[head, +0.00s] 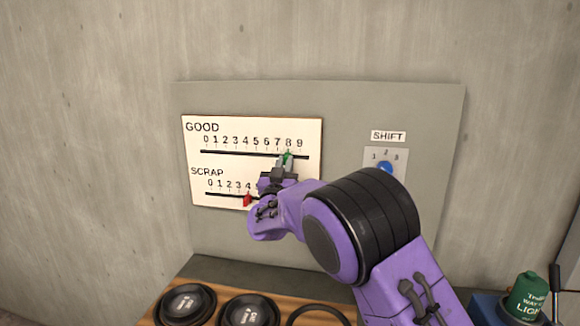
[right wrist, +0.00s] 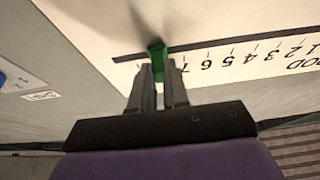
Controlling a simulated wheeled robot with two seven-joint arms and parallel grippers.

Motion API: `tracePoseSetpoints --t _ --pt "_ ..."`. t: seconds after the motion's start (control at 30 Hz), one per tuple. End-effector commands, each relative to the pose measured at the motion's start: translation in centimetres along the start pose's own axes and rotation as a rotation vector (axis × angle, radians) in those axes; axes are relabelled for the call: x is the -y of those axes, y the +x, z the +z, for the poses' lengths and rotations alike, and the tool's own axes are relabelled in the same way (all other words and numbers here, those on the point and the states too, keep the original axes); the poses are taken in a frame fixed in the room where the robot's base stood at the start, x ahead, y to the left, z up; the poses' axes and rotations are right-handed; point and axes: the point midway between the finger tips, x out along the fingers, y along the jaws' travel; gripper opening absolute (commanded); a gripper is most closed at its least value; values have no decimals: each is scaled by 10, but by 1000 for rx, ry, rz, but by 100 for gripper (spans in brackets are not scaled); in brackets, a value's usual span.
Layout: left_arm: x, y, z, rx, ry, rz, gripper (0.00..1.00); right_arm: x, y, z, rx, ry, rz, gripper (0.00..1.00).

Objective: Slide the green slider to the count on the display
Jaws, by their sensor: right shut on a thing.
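The green slider (head: 288,156) sits on the upper track, marked GOOD, of the white panel (head: 312,128), by the 8 of its 0 to 9 scale. My right gripper (head: 285,162) reaches up to it from below and is shut on it. The right wrist view shows the green slider (right wrist: 157,50) between the two fingertips (right wrist: 158,68), on the dark track. The red slider (head: 247,200) is on the lower track, marked SCRAP, near the 4; my right gripper hides the higher numbers there. No count display shows in these views. My left gripper is not in view.
A blue SHIFT knob (head: 386,168) is on the grey board (head: 345,110) at the right. Black round weights (head: 186,304) lie on a wooden surface below. A green canister (head: 527,297) stands at the lower right. My right arm covers the board's lower middle.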

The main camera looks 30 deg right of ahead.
Motion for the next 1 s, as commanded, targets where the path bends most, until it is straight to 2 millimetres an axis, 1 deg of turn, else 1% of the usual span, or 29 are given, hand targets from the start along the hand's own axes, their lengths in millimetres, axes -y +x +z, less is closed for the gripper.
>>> tracePoseSetpoints --t 0.07,0.1,0.17,0.43,0.53,0.57,0.67,0.8,0.9,1.0 --pt "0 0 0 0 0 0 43 0 0 0 1 0 -2 0" --pt "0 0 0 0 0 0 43 0 0 1 1 0 -1 21" --pt "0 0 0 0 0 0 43 0 0 1 1 -1 -1 40" --pt "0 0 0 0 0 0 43 -2 0 1 0 -1 1 40" --pt "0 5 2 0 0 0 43 -1 -9 3 1 -2 -1 40" --pt "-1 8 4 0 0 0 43 -1 -14 3 0 -2 -2 40" --pt "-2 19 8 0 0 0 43 -1 -37 5 -1 -2 -2 40" --pt "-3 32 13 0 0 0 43 -1 -71 5 -1 -2 -2 40" --pt "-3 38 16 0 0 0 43 -1 -90 3 -1 -2 -1 40" --pt "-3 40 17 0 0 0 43 -2 -101 2 0 -2 1 40"
